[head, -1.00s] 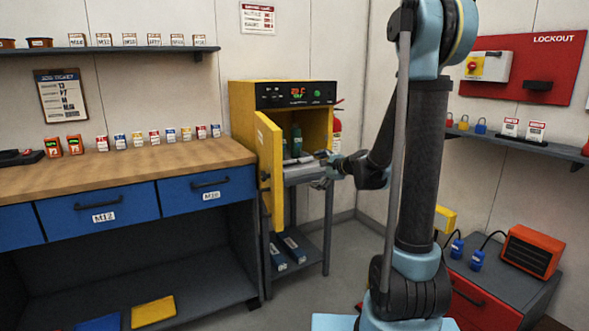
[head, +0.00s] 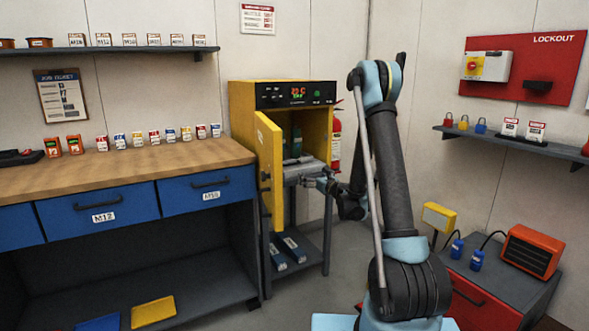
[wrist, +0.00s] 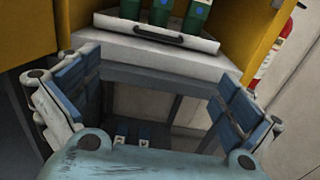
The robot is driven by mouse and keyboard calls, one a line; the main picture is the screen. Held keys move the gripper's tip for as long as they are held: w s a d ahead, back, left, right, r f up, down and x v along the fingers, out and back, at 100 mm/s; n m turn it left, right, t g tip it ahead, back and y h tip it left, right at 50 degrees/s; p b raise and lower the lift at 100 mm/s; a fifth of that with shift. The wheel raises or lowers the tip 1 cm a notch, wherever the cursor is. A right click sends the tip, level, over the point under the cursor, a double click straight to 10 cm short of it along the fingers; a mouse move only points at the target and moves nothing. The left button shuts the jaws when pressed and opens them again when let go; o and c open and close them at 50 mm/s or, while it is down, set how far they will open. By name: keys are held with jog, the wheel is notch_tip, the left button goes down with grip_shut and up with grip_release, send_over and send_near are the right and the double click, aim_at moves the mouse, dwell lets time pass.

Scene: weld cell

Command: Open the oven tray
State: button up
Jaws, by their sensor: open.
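The yellow oven (head: 322,120) stands on a grey stand with its door (head: 265,165) swung open to the left. In the wrist view the light grey oven tray (wrist: 135,51) lies in the oven opening, with a dark bar handle (wrist: 145,37) along its front. In the head view my gripper (head: 308,176) is at the oven mouth and hides part of the tray's front.
The open door edge is close on the left. A red extinguisher (head: 336,140) hangs on the wall right of the oven. A workbench (head: 110,165) is at the left. Floor right of the stand is clear.

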aim_at(295, 169)
jog(key=x, duration=1.7)
jog(key=shift+w+a, duration=0.1)
jog(key=shift+a, duration=0.05)
jog(key=c, duration=1.5)
